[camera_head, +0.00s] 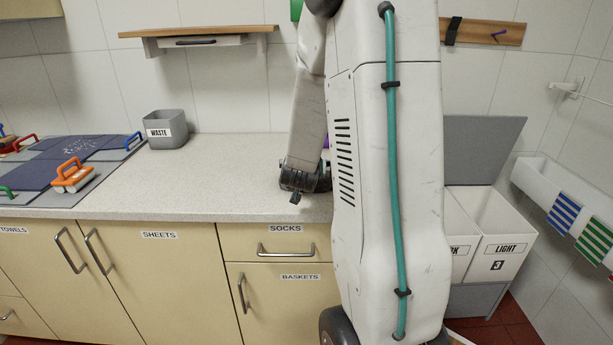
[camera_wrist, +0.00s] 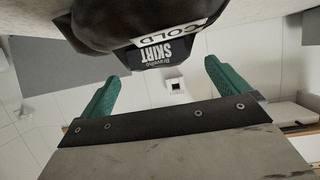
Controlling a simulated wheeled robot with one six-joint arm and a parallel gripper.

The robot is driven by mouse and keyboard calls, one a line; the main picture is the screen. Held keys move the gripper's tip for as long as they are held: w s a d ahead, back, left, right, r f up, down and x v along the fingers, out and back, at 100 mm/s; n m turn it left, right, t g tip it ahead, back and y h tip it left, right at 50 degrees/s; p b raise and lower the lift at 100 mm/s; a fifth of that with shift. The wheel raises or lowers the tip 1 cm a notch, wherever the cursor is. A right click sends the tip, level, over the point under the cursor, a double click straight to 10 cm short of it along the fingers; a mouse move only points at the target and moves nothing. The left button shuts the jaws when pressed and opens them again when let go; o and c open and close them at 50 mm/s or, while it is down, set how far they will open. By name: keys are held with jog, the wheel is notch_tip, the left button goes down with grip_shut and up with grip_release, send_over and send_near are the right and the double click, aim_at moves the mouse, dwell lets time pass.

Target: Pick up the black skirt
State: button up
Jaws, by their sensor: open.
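The black skirt (camera_wrist: 105,22) is a dark bundle at the top of the wrist view. Its label reads SKIRT and COLD and shows upside down. My gripper (camera_wrist: 161,72) is open, with its two green fingers apart and nothing between them. The skirt lies just beyond the fingertips, roughly centred on the gap. I cannot tell whether any finger touches it. In the head view my arm hides the skirt and the fingers; only my wrist shows, low over the counter.
The pale counter (camera_head: 225,178) is clear left of my wrist. A grey WASTE bin (camera_head: 167,130) stands at the back, near a dark blue board (camera_head: 75,160) with an orange-handled block (camera_head: 72,176). A LIGHT bin (camera_head: 502,235) stands right of my arm. A wall shelf (camera_head: 197,32) hangs above.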

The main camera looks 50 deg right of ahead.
jog(key=x, duration=0.7)
jog(key=shift+s, duration=0.1)
jog(key=c, duration=1.2)
